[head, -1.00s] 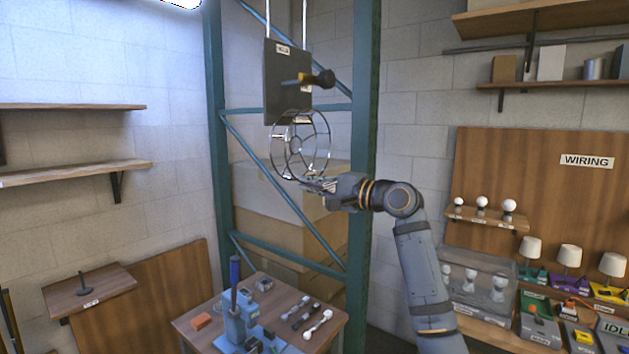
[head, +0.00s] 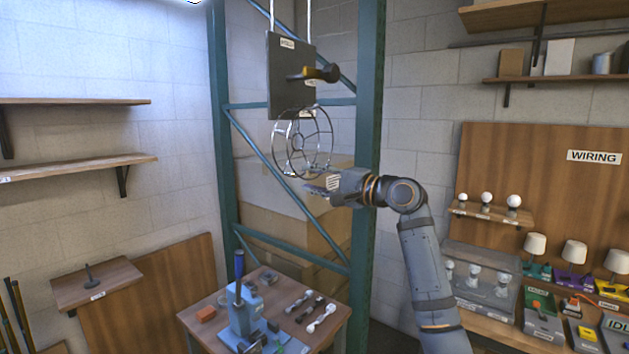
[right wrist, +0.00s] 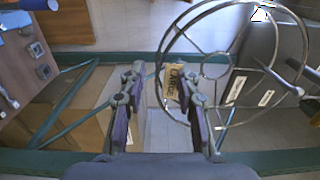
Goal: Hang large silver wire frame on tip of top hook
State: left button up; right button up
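The large silver wire frame (head: 276,143) is upright below a dark hanging board (head: 283,85). Its top rim overlaps the board's lower edge; what bears it there is too small to make out. A yellow and black hook-like piece (head: 318,74) sticks out from the board above the frame. My right gripper (head: 312,190) is just under the frame's lower rim. My left gripper is out of view.
A teal rack post (head: 368,150) stands close behind my right arm. A small table (head: 330,328) with a blue tool and several small parts is below. A tan label (right wrist: 174,82) reading LARGE shows behind the fingers. Shelves and lamps fill the right side.

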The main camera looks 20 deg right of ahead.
jog(key=shift+s+d+f, duration=0.1)
jog(key=shift+s+d, duration=0.05)
jog(key=v, duration=1.1)
jog(key=shift+s, duration=0.25)
jog(key=shift+d, duration=0.15)
